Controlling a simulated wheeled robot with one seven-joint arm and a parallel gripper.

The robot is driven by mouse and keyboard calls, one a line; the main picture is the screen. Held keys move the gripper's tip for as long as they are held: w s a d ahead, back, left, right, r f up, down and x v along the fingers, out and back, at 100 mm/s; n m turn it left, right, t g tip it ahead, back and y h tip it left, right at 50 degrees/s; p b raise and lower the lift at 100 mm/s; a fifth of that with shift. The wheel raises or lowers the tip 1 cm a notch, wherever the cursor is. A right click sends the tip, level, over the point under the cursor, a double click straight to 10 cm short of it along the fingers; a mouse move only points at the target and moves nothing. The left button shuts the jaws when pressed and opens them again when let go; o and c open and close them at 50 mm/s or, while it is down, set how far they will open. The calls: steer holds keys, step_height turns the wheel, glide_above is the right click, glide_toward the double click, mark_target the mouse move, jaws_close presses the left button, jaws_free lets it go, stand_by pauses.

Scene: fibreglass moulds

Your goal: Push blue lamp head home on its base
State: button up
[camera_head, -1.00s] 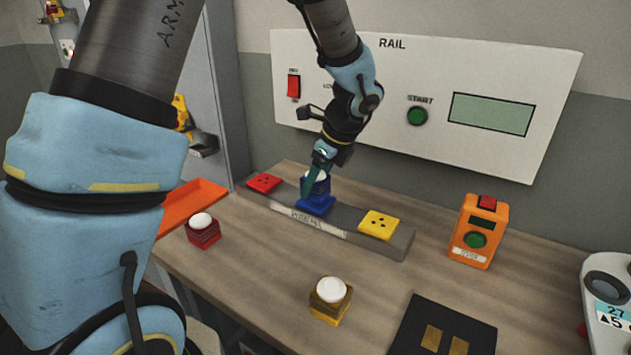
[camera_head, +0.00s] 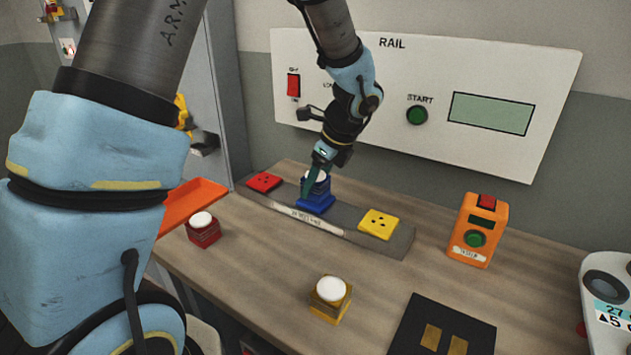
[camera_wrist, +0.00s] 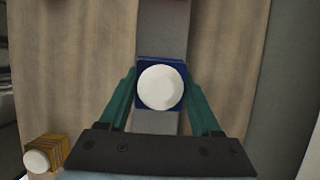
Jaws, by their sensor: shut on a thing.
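The blue lamp head (camera_head: 317,186), with a white round top, is upright at the blue base (camera_head: 314,204) in the middle of the grey rail strip (camera_head: 290,217). My gripper (camera_head: 314,184) is shut on the blue lamp head from above. In the wrist view the lamp head (camera_wrist: 161,87) sits between the two green fingers, over the grey strip. Whether a gap is left between head and base is too small to tell. The base is hidden under the head in the wrist view.
A red base (camera_head: 264,182) and a yellow base (camera_head: 379,224) flank the blue one. A red lamp head (camera_head: 204,231) and a yellow lamp head (camera_head: 330,302) stand on the table. An orange tester box (camera_head: 474,232), an orange tray (camera_head: 192,204) and a black mat (camera_head: 425,318) are nearby.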

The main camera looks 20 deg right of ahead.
steer(key=shift+f, duration=0.45)
steer(key=o, duration=1.3)
steer(key=shift+o, duration=0.2)
steer(key=b+v, duration=0.2)
steer(key=v, duration=0.8)
steer(key=shift+r, duration=0.4)
